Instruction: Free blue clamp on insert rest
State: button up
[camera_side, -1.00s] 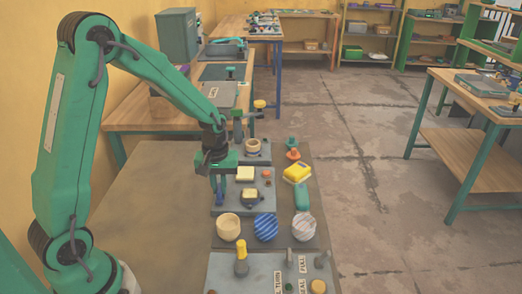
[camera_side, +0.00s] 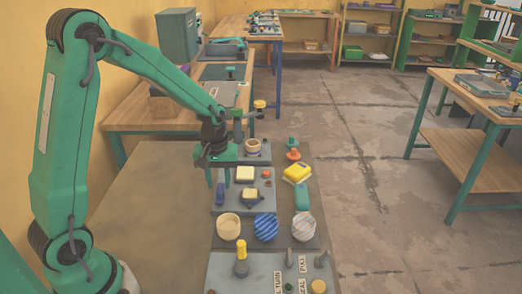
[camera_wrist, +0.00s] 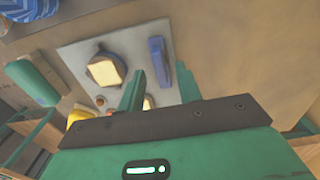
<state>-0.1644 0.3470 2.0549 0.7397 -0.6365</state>
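The blue clamp (camera_side: 220,194) stands at the left of a grey plate (camera_side: 232,208), below my gripper and apart from it. In the wrist view the blue clamp (camera_wrist: 158,62) is an upright bar beyond my fingers. My gripper (camera_side: 222,176) is above the plate's left part; its two green fingers are apart with nothing seen between them in the wrist view (camera_wrist: 160,88). A pale yellow insert (camera_side: 250,193) sits on a dark rest on the same plate, right of the clamp. I cannot tell whether the clamp grips anything.
A cream block (camera_side: 245,173) is close to my gripper's right. Three round pieces stand in front: a cream cup (camera_side: 228,226), a blue striped one (camera_side: 266,227) and a grey one (camera_side: 304,226). A yellow sponge (camera_side: 297,172) and a green piece (camera_side: 302,196) lie right. The brown table is clear at left.

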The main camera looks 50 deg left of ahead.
aim_at(219, 187)
jog(key=shift+r, duration=2.9)
jog(key=shift+s+d+r, duration=0.1)
jog(key=shift+s+r, duration=0.05)
jog(key=shift+r, duration=0.2)
jog(key=s+d+r+m+t, duration=0.2)
jog(key=s+d+r+m, duration=0.1)
jog(key=s+r, duration=0.3)
jog(key=s+d+r+m+t, duration=0.3)
jog(key=s+r+m, duration=0.2)
jog(key=s, duration=0.5)
jog(key=shift+r+m+t, duration=0.3)
jog(key=shift+r+m, duration=0.05)
jog(key=shift+m, duration=0.25)
jog(key=shift+d, duration=0.1)
